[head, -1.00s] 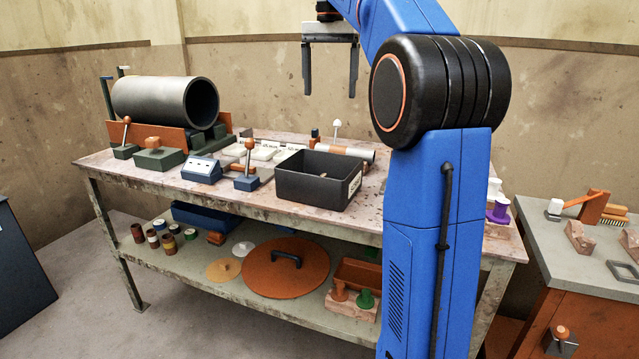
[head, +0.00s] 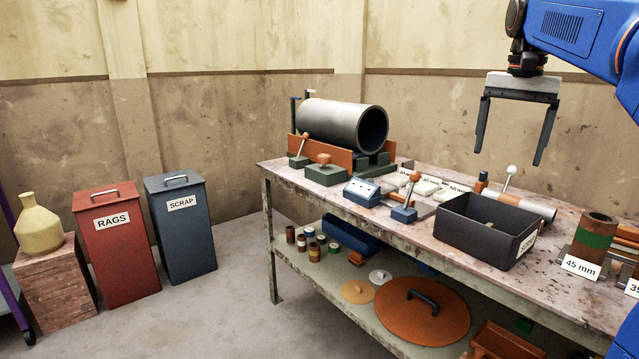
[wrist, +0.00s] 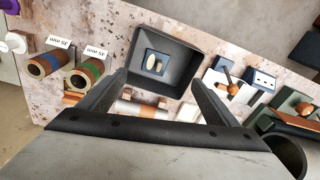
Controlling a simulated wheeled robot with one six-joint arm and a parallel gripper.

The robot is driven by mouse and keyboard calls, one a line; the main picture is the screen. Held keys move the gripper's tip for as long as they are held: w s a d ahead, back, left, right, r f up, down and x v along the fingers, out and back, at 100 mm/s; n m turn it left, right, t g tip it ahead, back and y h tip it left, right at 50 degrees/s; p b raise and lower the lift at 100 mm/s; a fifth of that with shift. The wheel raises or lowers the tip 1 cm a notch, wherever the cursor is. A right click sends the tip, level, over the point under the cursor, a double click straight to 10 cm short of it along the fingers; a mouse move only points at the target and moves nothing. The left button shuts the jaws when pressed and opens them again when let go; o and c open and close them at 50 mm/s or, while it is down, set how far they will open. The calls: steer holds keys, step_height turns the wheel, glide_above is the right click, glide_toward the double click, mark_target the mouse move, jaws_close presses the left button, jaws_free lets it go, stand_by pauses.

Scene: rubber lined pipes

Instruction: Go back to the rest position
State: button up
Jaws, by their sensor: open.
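My gripper (head: 513,133) hangs in the air above the workbench (head: 445,250), fingers pointing down. Its jaws are open, with nothing between them in the head view. In the wrist view my gripper (wrist: 158,95) is above the bench, and the black bin (wrist: 168,48) shows beyond the fingertips. In the head view the black bin (head: 487,232) stands on the bench below the gripper. A small dark piece with a pale oval part lies in the bin in the wrist view.
A large grey pipe (head: 343,123) lies in a cradle on the bench. A banded pipe sample (head: 593,240) labelled 45 mm stands at right. The rags bin (head: 117,240) and scrap bin (head: 181,225) stand left, with free floor before them.

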steer(key=s+a+f+n+t, duration=0.1)
steer(key=s+a+f, duration=0.3)
steer(key=s+f, duration=0.4)
steer(key=s+a+f+n+t, duration=0.1)
steer(key=s+a+f+n, duration=0.3)
steer(key=s+f, duration=0.5)
steer(key=s+a+f+n+t, duration=0.1)
steer(key=s+a+f+n, duration=0.2)
steer(key=s+f, duration=0.6)
step_height(320, 180, down, 7)
steer(key=shift+a+r+t, duration=0.2)
steer(key=shift+a+t, duration=0.2)
steer(key=shift+a, duration=0.25)
